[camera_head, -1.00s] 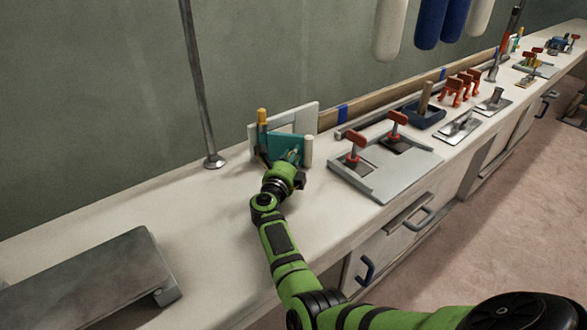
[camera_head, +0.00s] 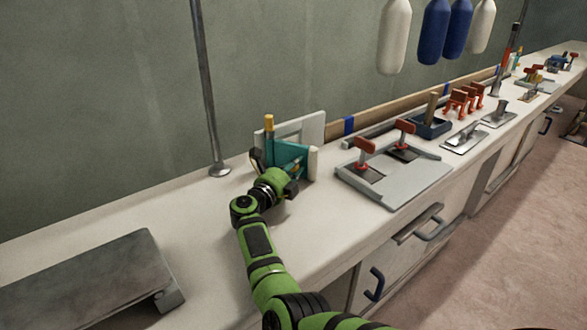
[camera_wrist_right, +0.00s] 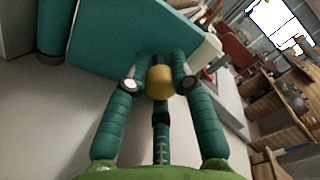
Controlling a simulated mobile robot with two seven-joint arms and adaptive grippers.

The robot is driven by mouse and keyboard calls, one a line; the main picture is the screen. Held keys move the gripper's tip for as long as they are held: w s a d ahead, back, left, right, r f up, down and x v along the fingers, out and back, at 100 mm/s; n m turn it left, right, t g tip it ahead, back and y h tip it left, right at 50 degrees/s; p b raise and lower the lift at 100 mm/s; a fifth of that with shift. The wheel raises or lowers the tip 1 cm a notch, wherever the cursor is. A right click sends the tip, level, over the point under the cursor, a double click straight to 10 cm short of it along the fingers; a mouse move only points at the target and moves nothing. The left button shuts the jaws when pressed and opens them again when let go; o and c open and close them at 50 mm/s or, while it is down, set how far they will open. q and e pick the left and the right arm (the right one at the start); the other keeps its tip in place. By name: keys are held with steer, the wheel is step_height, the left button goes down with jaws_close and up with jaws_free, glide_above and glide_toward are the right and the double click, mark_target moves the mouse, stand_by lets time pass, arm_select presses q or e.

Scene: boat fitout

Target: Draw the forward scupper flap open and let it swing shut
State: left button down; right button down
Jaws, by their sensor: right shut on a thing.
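The forward scupper flap (camera_head: 290,154) is a teal panel on a pale upright plate (camera_head: 317,128) at the back of the bench. The flap stands out from the plate at an angle. In the wrist view, the teal flap (camera_wrist_right: 125,32) fills the upper middle, with a brass-coloured knob (camera_wrist_right: 160,82) in front of its lower edge. My right gripper (camera_head: 288,172) is shut on this knob; its teal fingers (camera_wrist_right: 159,84) sit on both sides of it. In the head view, the gripper hides the knob. My left gripper is not in view.
A yellow-topped post (camera_head: 268,124) stands left of the flap and a short white post (camera_head: 313,162) right of it. A metal pole (camera_head: 207,95) rises farther left. A grey plate with red-handled latches (camera_head: 398,188) lies to the right. The bench front-left is clear up to a grey metal cover (camera_head: 90,280).

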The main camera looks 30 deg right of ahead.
steer(key=shift+s+d+f, duration=0.2)
steer(key=c, duration=1.1)
jaws_free()
steer(key=shift+o, duration=0.2)
steer(key=shift+d+r, duration=0.1)
steer(key=shift+r, duration=0.1)
steer(key=shift+w+r, duration=0.1)
steer(key=shift+r, duration=0.1)
step_height(320, 180, up, 10)
steer(key=shift+f, duration=0.25)
